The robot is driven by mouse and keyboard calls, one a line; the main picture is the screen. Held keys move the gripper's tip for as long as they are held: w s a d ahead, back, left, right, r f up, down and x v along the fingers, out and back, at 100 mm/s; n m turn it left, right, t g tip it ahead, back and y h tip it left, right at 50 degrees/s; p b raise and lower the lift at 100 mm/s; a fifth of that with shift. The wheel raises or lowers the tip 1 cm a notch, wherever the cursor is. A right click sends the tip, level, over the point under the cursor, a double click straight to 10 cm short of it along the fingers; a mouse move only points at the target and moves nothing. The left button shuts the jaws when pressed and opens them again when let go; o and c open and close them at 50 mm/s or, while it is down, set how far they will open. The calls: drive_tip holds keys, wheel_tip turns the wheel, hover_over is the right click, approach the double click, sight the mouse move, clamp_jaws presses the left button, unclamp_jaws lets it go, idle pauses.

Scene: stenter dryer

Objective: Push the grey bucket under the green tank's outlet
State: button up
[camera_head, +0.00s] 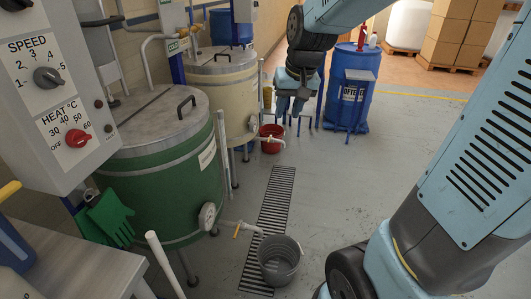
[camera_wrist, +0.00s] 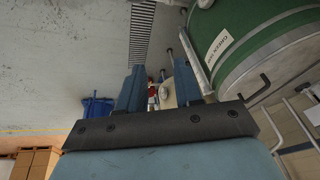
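The grey bucket (camera_head: 281,266) stands upright and looks empty on the floor, at the right edge of the drain grate. The green tank (camera_head: 170,185) stands to its left. The tank's outlet (camera_head: 248,228), a pale pipe with an orange handle, ends by the bucket's back left rim; I cannot tell whether its tip is over the opening. My gripper (camera_head: 291,105) is raised, farther back than the bucket and well apart from it. In the wrist view my gripper (camera_wrist: 159,92) is open and empty. The green tank (camera_wrist: 262,45) also shows there; the bucket does not.
A slotted drain (camera_head: 275,198) runs along the floor. A cream tank (camera_head: 228,92) with a red bucket (camera_head: 271,140) stands behind. A blue barrel (camera_head: 352,75) and cartons (camera_head: 460,30) are at the back. A bench (camera_head: 75,262) is front left.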

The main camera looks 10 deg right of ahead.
drive_tip(key=s+d+r+t, duration=0.1)
drive_tip(key=s+d+r, duration=0.1)
drive_tip(key=s, duration=0.6)
drive_tip(key=s+d+r+t+h, duration=0.1)
drive_tip(key=s+d+r, duration=0.1)
drive_tip(key=s, duration=0.6)
drive_tip(key=shift+v, duration=0.9)
drive_tip(key=shift+w, duration=0.15)
